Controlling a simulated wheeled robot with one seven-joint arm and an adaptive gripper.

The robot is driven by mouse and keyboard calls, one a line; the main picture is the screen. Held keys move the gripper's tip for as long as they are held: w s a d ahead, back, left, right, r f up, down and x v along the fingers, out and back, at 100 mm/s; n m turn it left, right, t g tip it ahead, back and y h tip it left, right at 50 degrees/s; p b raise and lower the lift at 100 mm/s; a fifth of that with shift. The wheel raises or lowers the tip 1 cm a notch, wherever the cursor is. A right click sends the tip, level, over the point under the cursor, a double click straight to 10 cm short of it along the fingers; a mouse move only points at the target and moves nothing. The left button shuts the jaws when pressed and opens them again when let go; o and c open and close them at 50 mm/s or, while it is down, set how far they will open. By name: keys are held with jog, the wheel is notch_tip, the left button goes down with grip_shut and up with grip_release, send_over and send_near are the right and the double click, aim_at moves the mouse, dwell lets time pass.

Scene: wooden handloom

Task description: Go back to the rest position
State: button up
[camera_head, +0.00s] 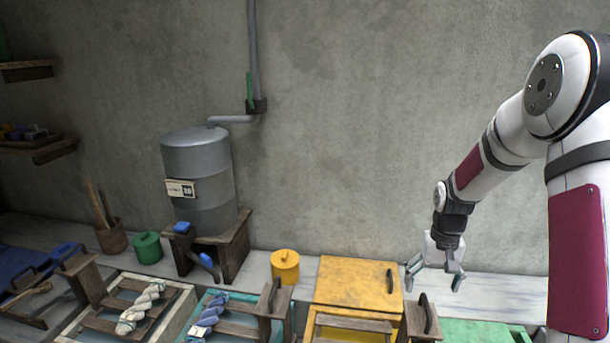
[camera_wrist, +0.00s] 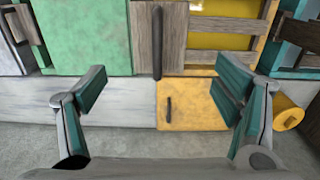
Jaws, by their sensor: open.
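My gripper (camera_head: 434,274) hangs from my arm at the right of the head view, fingers pointing down. It is open, with nothing between its fingers. It is above the back of the bench, just right of the yellow lid (camera_head: 358,283) with its dark handle. In the wrist view, the two fingers of my gripper (camera_wrist: 165,92) are spread wide. Between them show a wooden piece with a dark handle (camera_wrist: 157,42) and the yellow lid (camera_wrist: 195,104).
A grey metal tank (camera_head: 199,160) stands on a wooden stand at the back left. A yellow pot (camera_head: 285,267) and a green pot (camera_head: 147,248) stand on the bench. Skeins of white (camera_head: 140,307) and blue yarn (camera_head: 207,317) lie over vats in front. The wall above is clear beside my arm.

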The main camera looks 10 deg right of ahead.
jog(key=s+a+r+n+t+b, duration=0.1)
jog(key=s+a+r, duration=0.35)
jog(key=r, duration=0.45)
jog(key=s+a+r+n+t, duration=0.1)
jog(key=s+a+r, duration=0.2)
jog(key=a+r, duration=0.45)
jog(key=s+a+r+t, duration=0.1)
jog(key=s+a+r, duration=0.1)
jog(key=s, duration=0.3)
jog(key=s+a+r+t+b, duration=0.1)
jog(key=s+r, duration=0.1)
jog(key=s, duration=0.3)
jog(key=s+a+r+n+t, duration=0.1)
jog(key=s+a+r, duration=0.1)
jog(key=s, duration=0.3)
jog(key=shift+a+r+b, duration=0.3)
jog(key=shift+r, duration=0.1)
